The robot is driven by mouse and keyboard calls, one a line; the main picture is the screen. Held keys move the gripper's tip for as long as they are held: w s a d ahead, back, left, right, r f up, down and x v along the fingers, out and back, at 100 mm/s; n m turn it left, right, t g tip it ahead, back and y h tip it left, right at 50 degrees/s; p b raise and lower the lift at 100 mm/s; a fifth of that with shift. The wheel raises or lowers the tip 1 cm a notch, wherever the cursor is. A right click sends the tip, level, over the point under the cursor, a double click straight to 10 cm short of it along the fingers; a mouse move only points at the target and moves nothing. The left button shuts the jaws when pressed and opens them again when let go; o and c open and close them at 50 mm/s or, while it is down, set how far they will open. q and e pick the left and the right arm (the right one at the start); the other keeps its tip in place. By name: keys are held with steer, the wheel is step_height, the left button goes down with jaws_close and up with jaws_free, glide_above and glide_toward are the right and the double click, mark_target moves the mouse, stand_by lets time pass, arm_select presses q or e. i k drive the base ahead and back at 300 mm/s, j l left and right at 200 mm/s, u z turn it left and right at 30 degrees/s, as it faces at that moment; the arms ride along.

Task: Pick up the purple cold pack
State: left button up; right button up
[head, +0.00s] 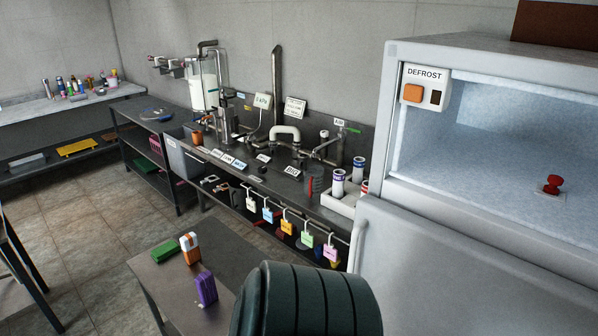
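The purple cold pack (206,289) stands upright on a small dark table (170,298) in the lower left of the head view. An orange and white pack (190,248) stands behind it, and a green pack (165,252) lies flat to the left of that one. A large dark ribbed shape, which seems to be part of my own body, covers the table's right side. Neither of my grippers shows in this view.
A white freezer with a DEFROST panel (425,86) stands open at the right, with a red knob-like item (552,185) inside. A long workbench with tags (268,215) and pipes runs along the wall. Open tiled floor (85,235) lies left of the small table.

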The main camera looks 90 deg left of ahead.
mark_target(206, 285)
steer(key=j+u, duration=0.1)
steer(key=j, duration=0.3)
steer(key=i+j+u, duration=0.1)
steer(key=j, duration=0.25)
steer(key=j+u, duration=0.1)
steer(key=u, duration=0.35)
steer(key=j+u, duration=0.1)
steer(key=u, duration=0.35)
steer(key=i+u, duration=0.1)
steer(key=u, duration=0.35)
steer(key=j+u, duration=0.1)
steer(key=u, duration=0.35)
steer(key=i+u, duration=0.1)
steer(key=u, duration=0.35)
steer(key=i+u, duration=0.1)
steer(key=u, duration=0.8)
